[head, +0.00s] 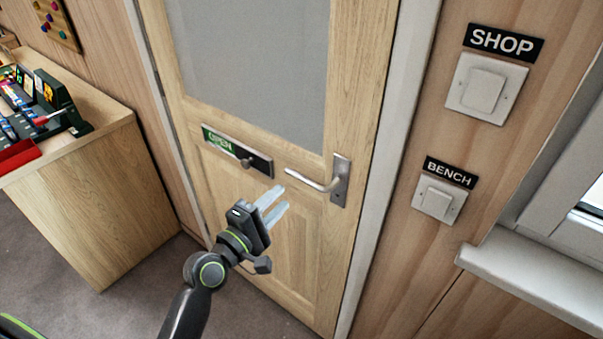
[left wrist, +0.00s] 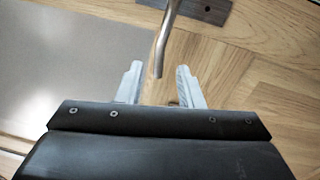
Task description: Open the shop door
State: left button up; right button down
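The shop door (head: 350,100) is pale wood with a grey glass pane and looks shut in its white frame. Its silver lever handle (head: 318,184) sits on a plate at the door's right edge, the lever pointing left and level. My left gripper (head: 273,201) is open in front of the door, just below and left of the lever's free end. In the left wrist view the lever (left wrist: 163,45) reaches in from the top, its end between the two spread fingertips (left wrist: 160,80) without visible contact. My right gripper is not in view.
A sliding OPEN sign (head: 238,151) with a knob is on the door left of the handle. Switches labelled SHOP (head: 482,90) and BENCH (head: 437,200) are on the right wall above a window sill (head: 530,285). A wooden counter (head: 95,205) stands at left. Carpet is clear before the door.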

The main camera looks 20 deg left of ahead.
aim_at(301, 175)
pick_arm(q)
jog(key=p+x, duration=0.1)
jog(key=x, duration=0.8)
jog(key=shift+a, duration=0.1)
jog(key=shift+c, duration=0.4)
grip_shut()
